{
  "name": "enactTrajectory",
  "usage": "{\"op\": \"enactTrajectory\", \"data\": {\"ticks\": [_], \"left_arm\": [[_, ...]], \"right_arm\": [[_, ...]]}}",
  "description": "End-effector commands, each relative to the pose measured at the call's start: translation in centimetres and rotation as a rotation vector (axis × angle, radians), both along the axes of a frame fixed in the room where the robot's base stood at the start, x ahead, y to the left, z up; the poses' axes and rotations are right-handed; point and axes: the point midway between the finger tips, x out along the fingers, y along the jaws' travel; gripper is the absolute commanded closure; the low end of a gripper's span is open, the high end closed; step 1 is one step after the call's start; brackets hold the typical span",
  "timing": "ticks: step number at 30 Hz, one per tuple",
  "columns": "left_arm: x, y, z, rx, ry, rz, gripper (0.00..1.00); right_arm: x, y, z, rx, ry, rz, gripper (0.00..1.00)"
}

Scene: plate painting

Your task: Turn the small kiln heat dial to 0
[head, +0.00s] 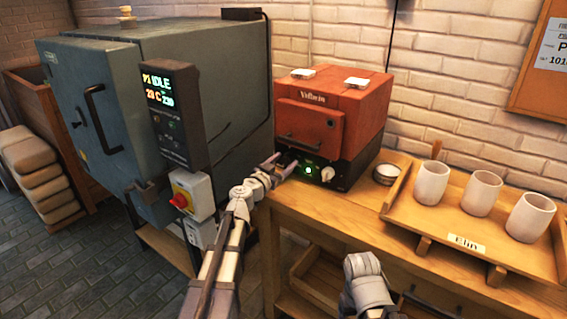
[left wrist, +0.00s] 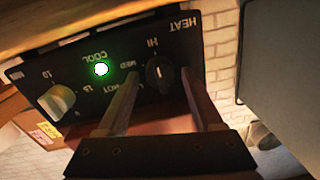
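The small red kiln (head: 352,106) sits on the wooden bench, with a black control panel at its lower front. In the left wrist view, which shows the panel upside down, the dark heat dial (left wrist: 159,73) is beside the words HEAT, HI and MED. Its exact setting is hard to read, and no 0 mark by it is legible. My left gripper (head: 279,164) is at the left end of the panel and hides this dial in the head view. Its open fingers (left wrist: 160,82) show on either side of the dial; contact is not clear.
A lit green lamp (head: 309,171) and a pale knob (head: 327,174) are on the same panel. The large grey kiln (head: 215,80) stands close on the left. A wooden tray (head: 405,213) with white cups and a small round tin (head: 386,174) are on the right.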

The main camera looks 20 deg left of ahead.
Motion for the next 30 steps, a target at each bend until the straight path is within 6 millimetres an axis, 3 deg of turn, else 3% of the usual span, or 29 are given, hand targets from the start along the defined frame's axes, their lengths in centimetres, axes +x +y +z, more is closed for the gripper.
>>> {"op": "enactTrajectory", "data": {"ticks": [2,17,30], "left_arm": [[-0.01,0.01,0.0,0.0,0.0,0.0,0.43],[-0.02,0.03,-0.01,0.0,0.0,0.0,0.99],[-0.02,0.05,0.07,-0.059,0.022,0.0,1.0]], "right_arm": [[0.0,0.0,0.0,0.0,0.0,0.0,0.24],[0.0,0.0,0.0,0.0,0.0,0.0,0.24],[0.0,0.0,0.17,0.0,0.0,0.0,0.24]]}}
